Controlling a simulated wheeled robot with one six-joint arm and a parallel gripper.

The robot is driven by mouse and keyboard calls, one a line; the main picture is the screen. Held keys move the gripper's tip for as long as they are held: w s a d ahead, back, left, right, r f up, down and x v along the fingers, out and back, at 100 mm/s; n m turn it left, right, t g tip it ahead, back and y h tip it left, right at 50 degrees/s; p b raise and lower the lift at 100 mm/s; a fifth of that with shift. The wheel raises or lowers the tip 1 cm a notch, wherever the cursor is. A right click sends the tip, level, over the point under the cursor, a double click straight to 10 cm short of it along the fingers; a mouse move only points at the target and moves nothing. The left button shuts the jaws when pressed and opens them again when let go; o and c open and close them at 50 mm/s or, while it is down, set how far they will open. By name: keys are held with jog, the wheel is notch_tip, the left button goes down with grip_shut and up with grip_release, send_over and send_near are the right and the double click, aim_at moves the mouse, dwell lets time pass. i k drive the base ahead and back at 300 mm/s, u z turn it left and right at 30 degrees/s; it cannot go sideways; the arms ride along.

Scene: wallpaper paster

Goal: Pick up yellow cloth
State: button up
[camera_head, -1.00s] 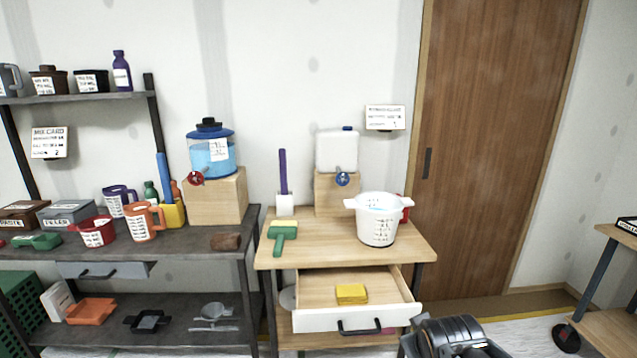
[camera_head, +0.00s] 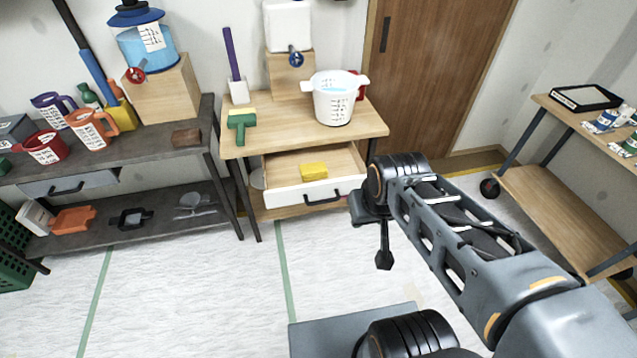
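The yellow cloth (camera_head: 313,171) lies folded inside the open drawer (camera_head: 300,195) of the small wooden table. The drawer is pulled out, and nothing covers the cloth. My gripper (camera_head: 384,262) hangs at the end of my arm, pointing down in front of the drawer and to its right. It is apart from the cloth. Only a small dark part of it shows, so I cannot tell whether its fingers are open.
A dark workbench (camera_head: 190,135) is at the left, a wooden cart (camera_head: 560,200) at the right. The floor (camera_head: 190,290) before the table is clear.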

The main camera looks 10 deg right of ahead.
aim_at(316, 170)
jog(key=u, duration=0.05)
jog(key=i, duration=1.2)
jog(key=u, duration=1.9)
